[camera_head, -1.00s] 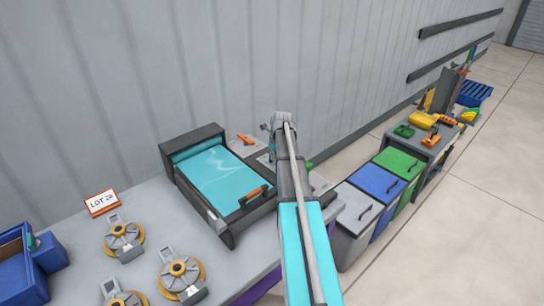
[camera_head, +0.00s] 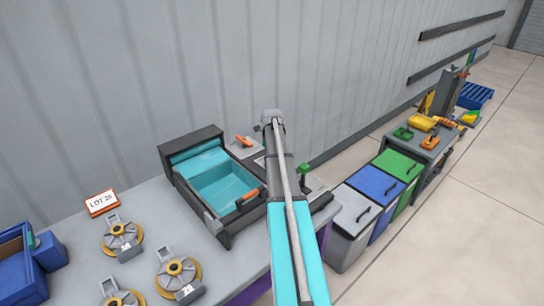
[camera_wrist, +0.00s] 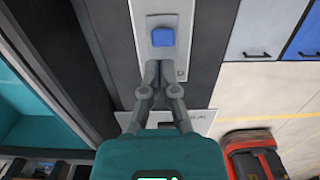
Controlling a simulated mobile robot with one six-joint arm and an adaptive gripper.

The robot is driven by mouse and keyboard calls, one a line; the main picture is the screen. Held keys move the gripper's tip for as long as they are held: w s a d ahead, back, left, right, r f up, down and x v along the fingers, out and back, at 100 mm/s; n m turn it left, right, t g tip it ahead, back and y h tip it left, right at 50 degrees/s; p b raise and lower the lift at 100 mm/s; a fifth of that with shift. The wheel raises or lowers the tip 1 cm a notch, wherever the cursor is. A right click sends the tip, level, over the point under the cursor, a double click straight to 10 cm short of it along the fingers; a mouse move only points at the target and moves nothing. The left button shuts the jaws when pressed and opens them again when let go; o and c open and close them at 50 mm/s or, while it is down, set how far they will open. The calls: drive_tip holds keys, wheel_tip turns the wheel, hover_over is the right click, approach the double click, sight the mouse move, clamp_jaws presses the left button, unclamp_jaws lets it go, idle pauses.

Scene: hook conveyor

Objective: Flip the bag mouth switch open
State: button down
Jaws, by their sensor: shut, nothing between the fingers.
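In the wrist view, my gripper (camera_wrist: 161,68) is shut and empty. Its fingertips are just below a blue switch (camera_wrist: 162,37) on a pale plate (camera_wrist: 183,20). I cannot tell whether they touch it. Lettering on the plate is partly hidden by the fingers. In the head view, my arm hides my gripper and the blue switch. A black-framed teal box (camera_head: 222,186) stands open to its left, with a teal cover (camera_head: 199,161) gathered at its back end. An orange handle (camera_head: 248,200) is at its front right.
An orange-handled switch (camera_head: 244,141) and a green knob (camera_head: 304,168) stand near the box. Round yellow-and-grey parts (camera_head: 123,238) and a LOT sign (camera_head: 102,202) are on the table. Lidded grey, blue and green bins (camera_head: 378,181) stand at right.

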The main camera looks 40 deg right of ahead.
drive_tip(key=shift+r, duration=0.15)
drive_tip(key=shift+s+d+r+p, duration=0.1)
drive_tip(key=shift+r+p, duration=0.6)
drive_tip(key=shift+p, duration=0.1)
drive_tip(key=shift+r, duration=0.1)
wheel_tip(320, 180, up, 10)
drive_tip(key=w+p, duration=0.1)
drive_tip(key=p, duration=0.8)
drive_tip(key=shift+w+f+p, duration=0.2)
drive_tip(key=shift+w+p, duration=0.15)
drive_tip(key=shift+p, duration=0.05)
idle(0.4)
